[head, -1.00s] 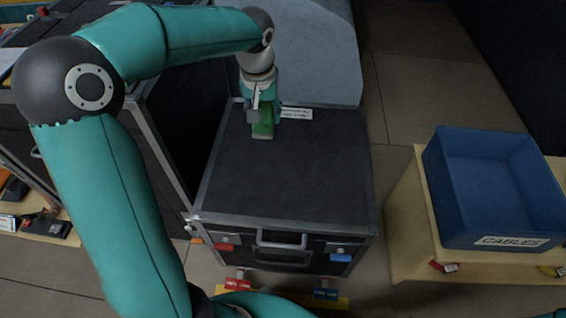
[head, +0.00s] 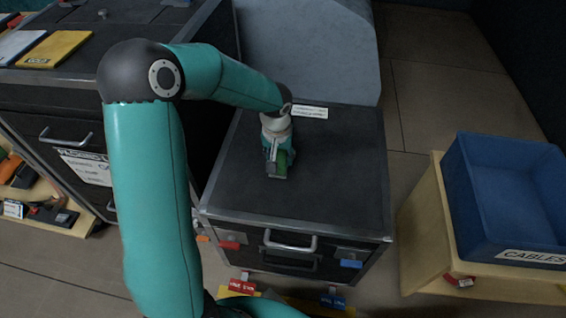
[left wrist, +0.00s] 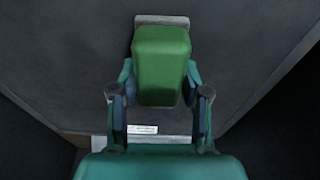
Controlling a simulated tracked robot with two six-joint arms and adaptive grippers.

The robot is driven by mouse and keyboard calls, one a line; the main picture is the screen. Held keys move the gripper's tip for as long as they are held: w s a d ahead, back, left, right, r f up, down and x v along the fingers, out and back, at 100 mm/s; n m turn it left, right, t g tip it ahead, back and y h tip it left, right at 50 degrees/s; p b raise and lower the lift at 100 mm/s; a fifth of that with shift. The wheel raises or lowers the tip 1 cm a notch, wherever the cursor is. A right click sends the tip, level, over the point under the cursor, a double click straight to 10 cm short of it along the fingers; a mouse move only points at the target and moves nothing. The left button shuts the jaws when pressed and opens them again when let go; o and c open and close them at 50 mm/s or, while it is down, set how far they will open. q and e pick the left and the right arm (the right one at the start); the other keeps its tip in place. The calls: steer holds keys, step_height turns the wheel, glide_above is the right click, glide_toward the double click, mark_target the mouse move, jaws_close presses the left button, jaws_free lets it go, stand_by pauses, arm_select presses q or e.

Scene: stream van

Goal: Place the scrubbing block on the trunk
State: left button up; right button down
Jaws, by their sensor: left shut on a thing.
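The trunk (head: 335,178) is a black case with metal edges and a front handle, standing in the middle of the head view. My left gripper (head: 277,160) is over the trunk's top, left of its middle. It is shut on the scrubbing block (left wrist: 162,66), which is green with a grey end strip. In the head view the block is mostly hidden by the gripper, with a green sliver (head: 283,163) showing. I cannot tell whether the block touches the lid. The trunk's dark top (left wrist: 245,50) fills much of the left wrist view. My right gripper is not in view.
A blue bin (head: 515,200) labelled CABLES stands on a wooden stand at the right. A taller black case (head: 60,110) stands at the left, with a yellow folder (head: 55,49) on it. A white label (head: 310,112) lies near the trunk's back edge. Most of the trunk's top is clear.

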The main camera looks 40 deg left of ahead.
arm_select(q)
steer(key=shift+f, duration=0.8)
steer(key=shift+c, duration=0.4)
steer(key=o, duration=1.1)
steer(key=shift+o, duration=0.2)
steer(key=shift+r, duration=0.15)
steer(key=r+p, duration=0.1)
steer(key=r, duration=0.3)
steer(key=s+r, duration=0.1)
steer(key=r, duration=0.3)
steer(key=d+r+p, duration=0.1)
steer(key=r, duration=0.2)
steer(key=shift+s+r+p, duration=0.35)
steer(key=shift+r, duration=0.05)
